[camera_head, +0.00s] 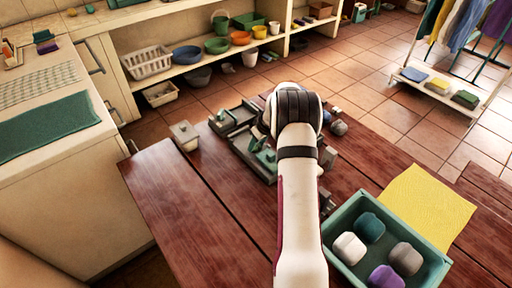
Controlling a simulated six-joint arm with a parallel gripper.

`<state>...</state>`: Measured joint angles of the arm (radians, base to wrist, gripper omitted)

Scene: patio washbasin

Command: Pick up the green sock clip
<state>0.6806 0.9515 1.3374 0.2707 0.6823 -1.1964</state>
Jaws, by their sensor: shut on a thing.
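My arm reaches over the wooden table from the bottom of the view, and its rounded dark joint covers the middle. My gripper is hidden behind the arm, so its jaws and anything between them do not show. A small green piece (257,146), perhaps the green sock clip, shows just left of my arm above a grey-green tray (243,160). I cannot tell whether it touches the tray or my gripper.
A second dark tray (228,127) and a pale lidded box (184,131) stand left of my arm. A green bin (339,230) with several rolled socks and a yellow cloth (428,205) lie at right. The table's left part is clear.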

